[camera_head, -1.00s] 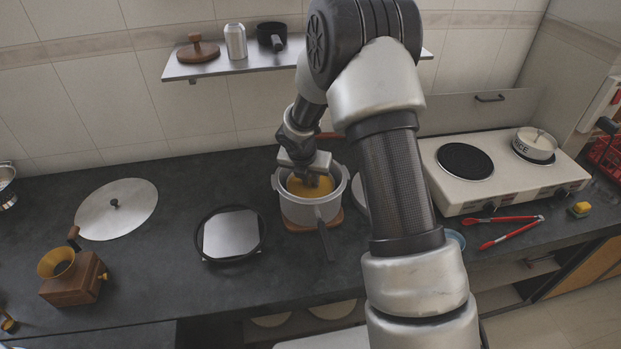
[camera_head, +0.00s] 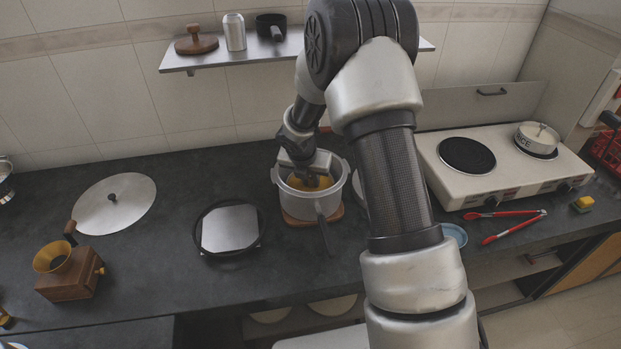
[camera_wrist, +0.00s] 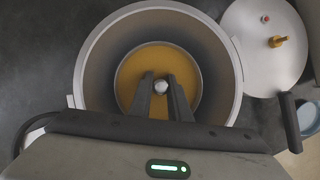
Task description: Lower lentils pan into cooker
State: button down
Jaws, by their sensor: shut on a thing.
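The grey cooker (camera_head: 291,203) stands open on a wooden board, its dark handle toward the counter's front; it also shows in the wrist view (camera_wrist: 92,70). The lentils pan (camera_head: 322,184), with a yellow-orange top, is inside the cooker, below its rim; it also shows in the wrist view (camera_wrist: 190,62). My gripper (camera_head: 312,180) reaches down into the cooker and is shut on the pan's central post, whose silver tip shows between the fingers in the wrist view (camera_wrist: 160,87). I cannot tell whether the pan touches the cooker's bottom.
A round metal lid (camera_wrist: 262,70) lies right of the cooker. A dark ring-framed plate (camera_head: 230,228) is at its left. A two-burner hob (camera_head: 455,190) with a labelled pan (camera_head: 537,138) stands right, red tongs (camera_head: 515,228) before it. A shelf (camera_head: 235,56) hangs behind.

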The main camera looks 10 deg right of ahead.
jog(key=shift+f+b, duration=0.45)
jog(key=shift+f, duration=0.2)
jog(key=c, duration=1.6)
grip_release()
jog(key=shift+o, duration=0.2)
jog(key=p+v, duration=0.2)
jog(key=v, duration=1.5)
jog(key=shift+r+p, duration=0.2)
jog(key=shift+p, duration=0.2)
jog(key=shift+s, duration=0.1)
